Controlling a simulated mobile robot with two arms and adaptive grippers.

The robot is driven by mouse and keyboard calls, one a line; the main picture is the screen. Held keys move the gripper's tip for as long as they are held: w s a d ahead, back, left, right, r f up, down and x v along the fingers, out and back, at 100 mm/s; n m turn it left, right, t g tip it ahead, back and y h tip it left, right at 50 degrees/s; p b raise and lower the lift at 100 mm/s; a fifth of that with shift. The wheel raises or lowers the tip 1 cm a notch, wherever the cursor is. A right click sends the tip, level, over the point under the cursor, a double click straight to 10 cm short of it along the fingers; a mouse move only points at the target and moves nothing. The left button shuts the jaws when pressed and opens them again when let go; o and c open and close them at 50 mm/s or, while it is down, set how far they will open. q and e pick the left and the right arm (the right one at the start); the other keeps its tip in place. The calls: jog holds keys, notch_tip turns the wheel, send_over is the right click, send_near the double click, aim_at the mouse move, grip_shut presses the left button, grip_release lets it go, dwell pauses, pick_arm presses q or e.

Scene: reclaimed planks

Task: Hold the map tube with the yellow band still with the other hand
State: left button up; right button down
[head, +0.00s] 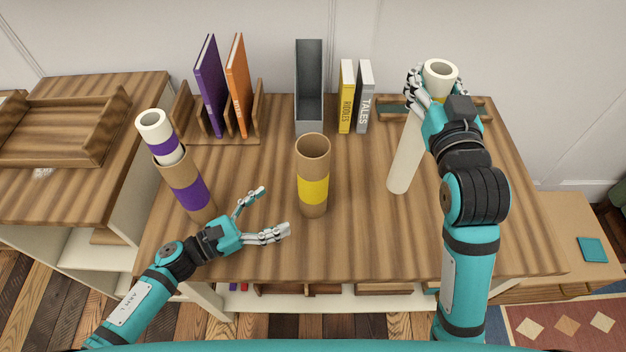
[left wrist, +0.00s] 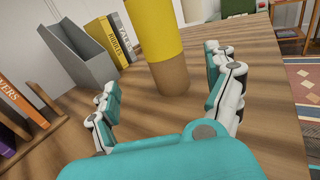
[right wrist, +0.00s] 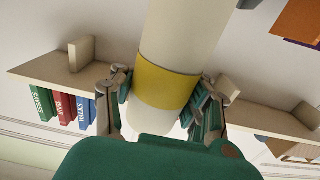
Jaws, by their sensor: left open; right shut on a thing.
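The brown map tube with the yellow band (head: 313,188) stands upright on the plank table; its open top shows from above. In the left wrist view its yellow band (left wrist: 155,32) and brown lower part stand ahead, between my open fingers but beyond their tips. My left gripper (head: 275,211) is open and empty, just left of the tube, not touching it. My right gripper (head: 426,92) is shut on a white rolled map (head: 406,158), held tilted above the table's right part. The right wrist view shows a yellow band (right wrist: 164,86) on this roll, hidden in the head view.
A purple-banded tube (head: 187,188) with a white roll in it stands at left. Behind are purple and orange books (head: 238,85) in a rack, a grey file holder (head: 309,120), and yellow and grey books (head: 346,97). A green-lined tray (head: 388,108) lies at back right.

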pick_arm(q)
jog(key=shift+s+a+f, duration=0.15)
jog(key=shift+s+f, duration=0.2)
jog(key=shift+f, duration=0.25)
jog(key=x, duration=1.1)
jog(key=shift+w+d, duration=0.1)
jog(key=shift+d, duration=0.25)
jog(key=shift+c, duration=0.4)
jog(key=c, duration=1.2)
jog(key=shift+o, duration=0.2)
